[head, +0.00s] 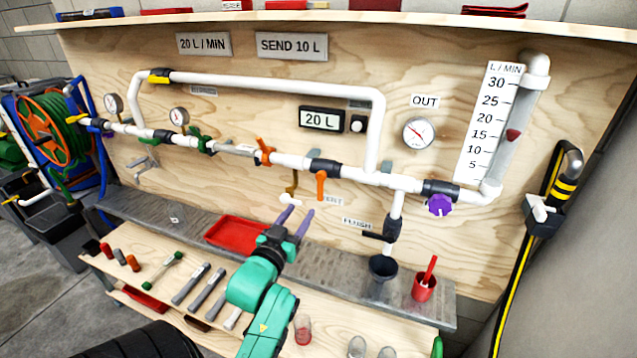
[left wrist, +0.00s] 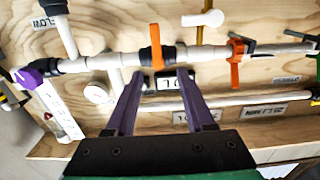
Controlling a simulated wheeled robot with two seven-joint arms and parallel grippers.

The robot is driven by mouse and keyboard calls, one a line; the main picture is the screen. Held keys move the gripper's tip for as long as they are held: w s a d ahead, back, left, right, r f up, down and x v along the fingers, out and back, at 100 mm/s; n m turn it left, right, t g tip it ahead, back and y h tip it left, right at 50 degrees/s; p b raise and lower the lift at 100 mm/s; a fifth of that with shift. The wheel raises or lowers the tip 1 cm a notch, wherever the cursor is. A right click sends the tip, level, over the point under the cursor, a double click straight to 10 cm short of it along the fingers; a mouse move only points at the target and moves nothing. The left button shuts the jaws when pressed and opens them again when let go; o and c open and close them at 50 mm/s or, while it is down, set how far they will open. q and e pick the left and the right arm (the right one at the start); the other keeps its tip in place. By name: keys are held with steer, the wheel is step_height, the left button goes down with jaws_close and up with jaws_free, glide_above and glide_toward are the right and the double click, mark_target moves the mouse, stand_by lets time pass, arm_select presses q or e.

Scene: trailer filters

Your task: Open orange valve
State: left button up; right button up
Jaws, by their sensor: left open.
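Two orange valve handles show on the white pipe in the head view. One orange handle (head: 320,185) hangs down from the pipe beside a black fitting; in the left wrist view this handle (left wrist: 156,46) stands across the pipe. The other orange handle (head: 264,150) is further left and also lies across the pipe; it shows right of centre in the left wrist view (left wrist: 235,62). My left gripper (head: 295,220) is open and empty, its purple fingers pointing at the board below the pipe. In the left wrist view the nearer handle lies ahead, between the fingertip lines (left wrist: 160,78), apart from them. My right gripper is out of view.
A purple knob (head: 440,204) sits further right on the pipe. A black funnel (head: 383,267) and red cup (head: 424,287) stand on the grey shelf (head: 335,253). A red tray (head: 236,233) lies left of my gripper. Tools lie on the bench.

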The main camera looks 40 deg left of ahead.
mark_target(320, 187)
arm_select(q)
steer(key=p+x, duration=0.1)
steer(key=x, duration=0.5)
steer(key=p+x, duration=0.1)
steer(key=x, duration=0.5)
steer(key=shift+w+d, duration=0.15)
steer(key=shift+w, duration=0.65)
jaws_close()
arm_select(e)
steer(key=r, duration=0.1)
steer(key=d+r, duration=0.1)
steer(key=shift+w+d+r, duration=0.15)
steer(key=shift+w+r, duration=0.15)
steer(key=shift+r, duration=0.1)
arm_select(q)
steer(key=shift+f, duration=0.1)
